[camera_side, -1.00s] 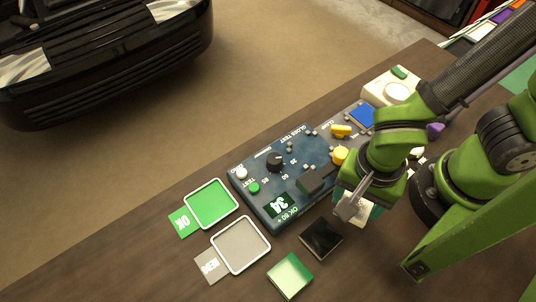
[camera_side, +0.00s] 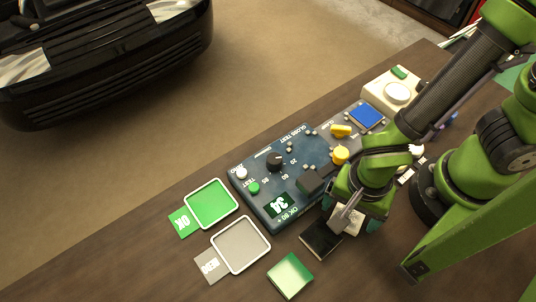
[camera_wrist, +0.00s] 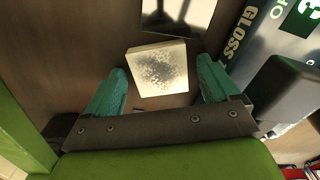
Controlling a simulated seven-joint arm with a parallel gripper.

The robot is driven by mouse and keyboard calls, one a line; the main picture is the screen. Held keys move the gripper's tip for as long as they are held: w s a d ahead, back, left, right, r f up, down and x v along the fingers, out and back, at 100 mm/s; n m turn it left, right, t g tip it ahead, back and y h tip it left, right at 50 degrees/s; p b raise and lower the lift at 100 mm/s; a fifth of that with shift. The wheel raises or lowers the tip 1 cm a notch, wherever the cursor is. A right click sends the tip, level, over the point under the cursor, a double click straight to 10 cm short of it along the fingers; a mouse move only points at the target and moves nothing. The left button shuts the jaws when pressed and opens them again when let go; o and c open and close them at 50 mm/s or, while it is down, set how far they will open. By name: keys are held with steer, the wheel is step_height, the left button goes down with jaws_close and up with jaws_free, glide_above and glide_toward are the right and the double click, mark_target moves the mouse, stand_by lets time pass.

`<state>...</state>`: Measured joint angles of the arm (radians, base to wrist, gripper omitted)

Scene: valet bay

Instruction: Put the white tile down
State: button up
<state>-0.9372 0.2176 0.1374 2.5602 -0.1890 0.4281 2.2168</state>
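The white tile (camera_side: 348,219) lies close to the wooden bench top, to the right of a black tile (camera_side: 318,240). In the wrist view the white tile (camera_wrist: 157,70) has a mottled grey patch on its face. My gripper (camera_side: 350,214) is over it. The teal fingers of my gripper (camera_wrist: 162,78) stand apart on either side of the tile, with a clear gap at the right and a narrow one at the left. In the side view my wrist hides part of the tile, and I cannot tell whether it fully touches the bench.
A gloss-test console (camera_side: 288,165) with knobs lies behind. A green-floored tray (camera_side: 236,207) and a grey-floored tray (camera_side: 268,249) lie at left, each with a label card. A green tile (camera_side: 290,276) is near the front. Bare bench (camera_side: 160,275) shows front left.

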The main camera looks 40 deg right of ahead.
steer(key=shift+r, duration=0.15)
step_height(320, 180, up, 12)
steer(key=w+d+r+n+t+y, duration=0.2)
steer(key=w+d+r, duration=0.4)
steer(key=w, duration=0.3)
steer(key=shift+d+n+t, duration=0.5)
steer(key=shift+n, duration=0.7)
steer(key=w+d+r+n+t, duration=0.1)
steer(key=d+r, duration=0.1)
steer(key=d, duration=0.1)
steer(key=w+d+r+n+t, duration=0.1)
steer(key=d+n, duration=0.1)
steer(key=d, duration=0.1)
steer(key=w+d+r+n+t, duration=0.1)
steer(key=d+r+t, duration=0.1)
steer(key=d, duration=0.1)
steer(key=shift+w+d+r+n, duration=0.25)
steer(key=shift+r+n, duration=0.1)
steer(key=shift+n, duration=0.05)
steer(key=shift+c, duration=0.5)
steer(key=shift+d+r, duration=0.1)
steer(key=shift+d, duration=0.1)
steer(key=shift+c, duration=0.7)
